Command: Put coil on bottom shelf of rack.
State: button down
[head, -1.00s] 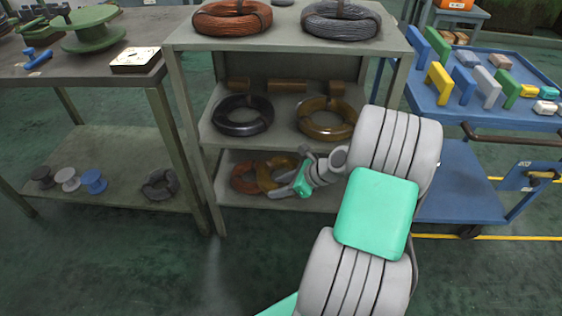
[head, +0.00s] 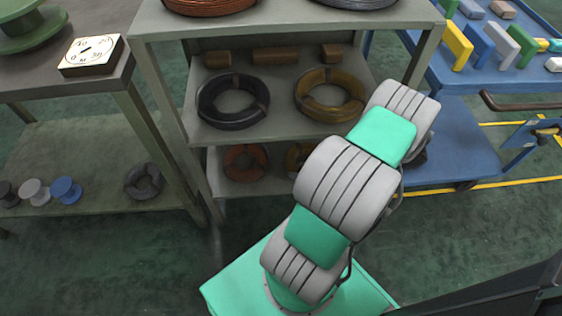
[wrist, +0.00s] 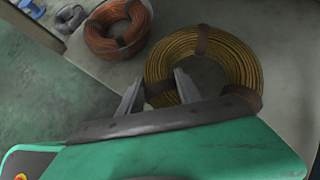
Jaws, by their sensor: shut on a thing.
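A brass-coloured wire coil (wrist: 223,45) fills the middle of the wrist view. My gripper (wrist: 158,82) is shut on the near left side of its ring, one finger outside the ring and one in its hole. In the head view this coil (head: 296,158) shows only in part at the rack's bottom shelf (head: 270,189); my arm hides the rest and the gripper. I cannot tell whether it rests fully on the shelf. The rack (head: 160,22) stands ahead. A copper-coloured coil (head: 246,161) lies on the bottom shelf, left of the brass one, apart from it.
The middle shelf holds a black coil (head: 232,101) and another brass coil (head: 329,95). A workbench (head: 80,137) with spools and a dark coil (head: 144,181) on its lower shelf stands left. A blue cart (head: 450,140) stands right. The floor in front is clear.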

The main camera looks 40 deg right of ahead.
jog(key=b, duration=0.1)
send_over(283, 168)
jog(key=shift+s, duration=0.3)
jog(key=shift+w+a, duration=0.15)
jog(key=shift+w, duration=0.35)
notch_tip(283, 168, down, 4)
jog(key=shift+s+r+b, duration=0.15)
jog(key=shift+b, duration=1.1)
jog(key=c, duration=1.1)
grip_release()
jog(key=shift+s, duration=0.1)
jog(key=shift+c, duration=0.2)
jog(key=o, duration=0.3)
jog(key=shift+o, duration=0.2)
jog(key=shift+r, duration=0.1)
jog(key=p+v, duration=0.4)
jog(key=v, duration=0.7)
jog(key=shift+r+p, duration=0.2)
jog(key=shift+p, duration=0.2)
jog(key=shift+s+r, duration=0.2)
jog(key=shift+s, duration=0.1)
